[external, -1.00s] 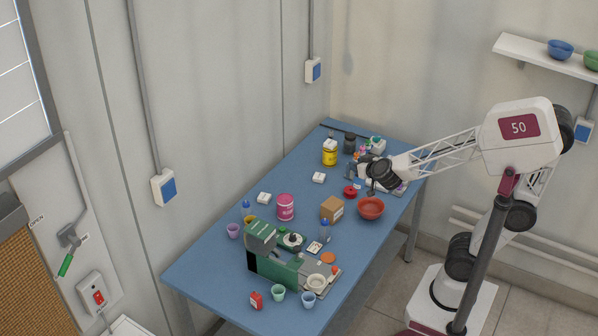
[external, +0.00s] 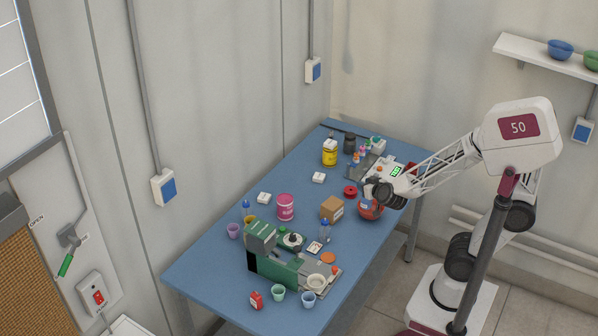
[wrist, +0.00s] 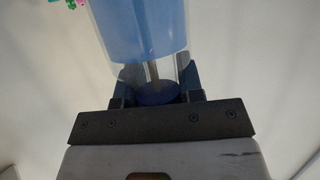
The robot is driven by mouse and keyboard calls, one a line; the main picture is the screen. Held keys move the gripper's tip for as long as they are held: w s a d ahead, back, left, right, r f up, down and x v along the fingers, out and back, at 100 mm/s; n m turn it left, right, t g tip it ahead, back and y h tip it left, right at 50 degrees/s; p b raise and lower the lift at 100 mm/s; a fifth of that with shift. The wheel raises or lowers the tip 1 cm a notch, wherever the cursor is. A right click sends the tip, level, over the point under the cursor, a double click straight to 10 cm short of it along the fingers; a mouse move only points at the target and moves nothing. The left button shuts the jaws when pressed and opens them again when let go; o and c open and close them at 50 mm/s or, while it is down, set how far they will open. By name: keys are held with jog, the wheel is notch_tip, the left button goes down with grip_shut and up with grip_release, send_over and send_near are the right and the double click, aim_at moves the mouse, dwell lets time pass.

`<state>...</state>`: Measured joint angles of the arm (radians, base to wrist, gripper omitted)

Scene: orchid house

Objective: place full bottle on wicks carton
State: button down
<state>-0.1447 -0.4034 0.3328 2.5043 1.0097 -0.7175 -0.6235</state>
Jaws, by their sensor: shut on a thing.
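My gripper (external: 369,190) is shut on a clear bottle with blue liquid (wrist: 145,35), seen large between the fingers (wrist: 157,92) in the wrist view. In the external view I cannot make the held bottle out against the gripper. The gripper is over or beside the red bowl (external: 369,212), to the right of and above a small brown cardboard carton (external: 331,209). This looks like the wicks carton, but its label is too small to read. The carton stands on the blue table, and its top looks clear.
Two other blue bottles stand on the table, one (external: 325,231) just below the carton and one (external: 246,209) further left. A pink tub (external: 286,207) stands left of the carton. A green machine (external: 275,262) is in front. A yellow jar (external: 330,153) stands behind.

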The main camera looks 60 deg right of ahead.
jog(key=shift+f, duration=0.6)
jog(key=shift+w, duration=0.1)
jog(key=w+f, duration=0.1)
jog(key=w, duration=1.4)
jog(key=shift+w+d+f, duration=0.2)
jog(key=shift+w+d, duration=0.2)
jog(key=shift+d, duration=0.05)
jog(key=shift+f, duration=0.1)
jog(key=shift+f, duration=1.7)
jog(key=shift+f, duration=0.1)
jog(key=c, duration=0.8)
grip_release()
jog(key=shift+o, duration=0.2)
